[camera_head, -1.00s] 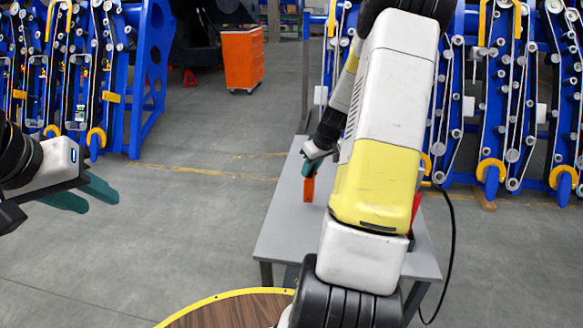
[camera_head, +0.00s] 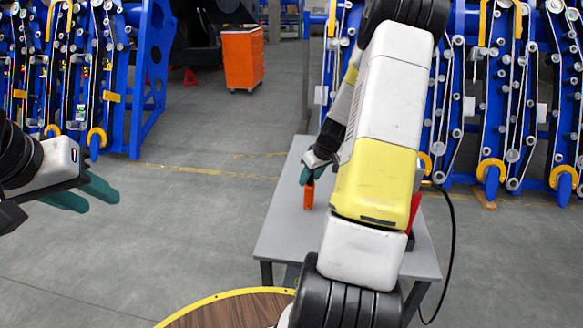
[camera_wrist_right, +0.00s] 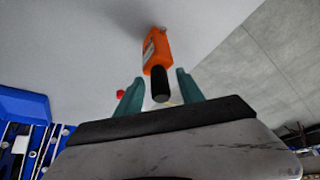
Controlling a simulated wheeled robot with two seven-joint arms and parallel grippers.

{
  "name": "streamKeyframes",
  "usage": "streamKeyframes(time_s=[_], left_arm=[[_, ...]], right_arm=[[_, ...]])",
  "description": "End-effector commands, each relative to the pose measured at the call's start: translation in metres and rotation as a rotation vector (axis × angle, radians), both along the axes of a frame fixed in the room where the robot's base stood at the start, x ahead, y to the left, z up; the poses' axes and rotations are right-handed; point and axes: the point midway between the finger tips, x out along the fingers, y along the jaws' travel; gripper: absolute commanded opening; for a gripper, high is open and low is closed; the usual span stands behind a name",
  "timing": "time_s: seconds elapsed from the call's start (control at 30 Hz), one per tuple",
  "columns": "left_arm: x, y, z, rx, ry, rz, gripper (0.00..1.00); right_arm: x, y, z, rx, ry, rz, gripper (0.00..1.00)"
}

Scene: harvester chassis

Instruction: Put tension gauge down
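The tension gauge is an orange block with a black handle. In the head view the gauge (camera_head: 309,195) is upright at the grey table's left part, just below my right gripper (camera_head: 309,177). In the right wrist view the gauge (camera_wrist_right: 157,50) has its black handle pointing back between the fingers of my right gripper (camera_wrist_right: 159,78). The fingers are apart, with gaps on both sides of the handle. The gauge's contact with the table is hard to make out. My left gripper (camera_head: 98,198) is open and empty at the left, over the floor.
The grey table (camera_head: 277,225) has bare surface around the gauge. A red item (camera_head: 414,211) is partly hidden behind my right arm. A round wooden table top (camera_head: 225,311) with a yellow rim is in front. Blue racks and an orange cabinet (camera_head: 242,58) stand behind.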

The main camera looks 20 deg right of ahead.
Motion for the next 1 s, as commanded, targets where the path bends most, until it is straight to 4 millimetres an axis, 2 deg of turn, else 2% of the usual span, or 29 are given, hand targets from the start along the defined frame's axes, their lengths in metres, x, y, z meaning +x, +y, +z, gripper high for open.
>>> streamKeyframes(time_s=[0.17,0.27,0.7,0.9,1.0], left_arm=[[0.0,0.0,0.0,0.0,0.0,0.0,0.36],[0.0,0.0,0.0,0.0,0.0,0.0,0.36],[0.0,0.0,0.0,0.0,0.0,0.0,0.36],[0.0,0.0,0.0,0.0,0.0,0.0,0.36],[0.0,0.0,0.0,0.0,0.0,0.0,0.36]], right_arm=[[0.0,0.0,0.002,0.0,-0.001,0.0,0.45],[-0.003,-0.001,0.01,-0.001,-0.002,-0.001,0.45],[-0.037,-0.009,0.089,-0.002,-0.003,-0.001,0.45],[-0.046,-0.011,0.109,-0.001,-0.001,0.001,0.45],[-0.049,0.0,0.123,-0.001,-0.005,0.001,0.45]])
